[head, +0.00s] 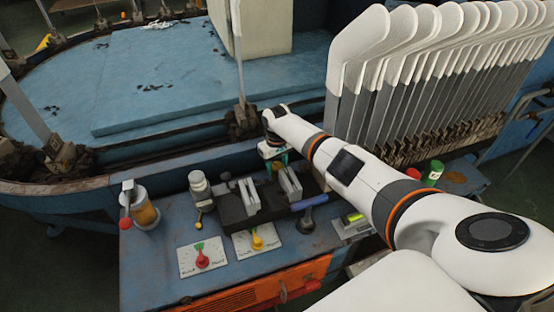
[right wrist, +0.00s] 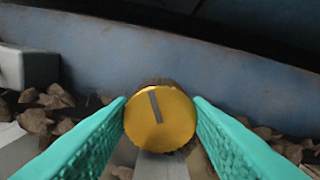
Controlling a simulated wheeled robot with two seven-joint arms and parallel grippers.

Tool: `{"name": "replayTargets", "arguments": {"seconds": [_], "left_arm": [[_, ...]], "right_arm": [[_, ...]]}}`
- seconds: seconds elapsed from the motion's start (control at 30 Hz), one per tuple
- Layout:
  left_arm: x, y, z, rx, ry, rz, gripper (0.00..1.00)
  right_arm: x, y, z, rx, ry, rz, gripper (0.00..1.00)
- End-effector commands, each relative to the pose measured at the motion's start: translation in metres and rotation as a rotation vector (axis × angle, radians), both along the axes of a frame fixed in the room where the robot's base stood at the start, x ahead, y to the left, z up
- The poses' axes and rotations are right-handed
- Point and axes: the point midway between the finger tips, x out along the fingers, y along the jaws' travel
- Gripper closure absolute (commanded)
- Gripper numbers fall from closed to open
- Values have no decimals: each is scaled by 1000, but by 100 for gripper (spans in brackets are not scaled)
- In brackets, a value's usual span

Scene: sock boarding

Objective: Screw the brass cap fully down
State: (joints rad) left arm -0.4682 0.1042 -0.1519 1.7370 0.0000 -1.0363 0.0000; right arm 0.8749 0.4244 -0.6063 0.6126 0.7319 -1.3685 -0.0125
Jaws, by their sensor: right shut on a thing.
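The brass cap (right wrist: 160,117) shows in the right wrist view as a round, knurled golden disc with a dark line across its face. The line stands close to upright, leaning slightly left at its top. My right gripper (head: 272,158) reaches down behind the vise on the bench in the head view. Its teal fingers (right wrist: 161,104) stand on both sides of the cap and are shut on it. What the cap sits on is mostly hidden; a grey metal strip shows below it. My left gripper is outside the view.
A dark vise (head: 237,207) with pale jaws stands on the blue bench (head: 150,255). Nearby are an amber jar (head: 145,213), a red-knob dial plate (head: 202,258) and a yellow-knob dial plate (head: 257,242). White sock boards (head: 400,60) stand in a row at the right.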

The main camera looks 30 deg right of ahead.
Motion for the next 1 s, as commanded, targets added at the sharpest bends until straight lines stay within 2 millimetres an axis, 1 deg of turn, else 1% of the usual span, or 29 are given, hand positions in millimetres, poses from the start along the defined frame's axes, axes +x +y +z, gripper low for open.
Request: {"name": "replayTargets", "arguments": {"seconds": [0.03,0.2,0.4,0.7,1.0], "left_arm": [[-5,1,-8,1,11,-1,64],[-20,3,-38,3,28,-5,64],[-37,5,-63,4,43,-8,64],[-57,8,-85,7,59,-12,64],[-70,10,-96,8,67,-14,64]], "right_arm": [[-1,1,3,2,3,-45,79],[0,1,2,2,2,-207,79],[0,0,2,2,1,-397,79],[0,-1,1,0,0,-678,79],[0,-1,1,1,-2,-921,79]]}}
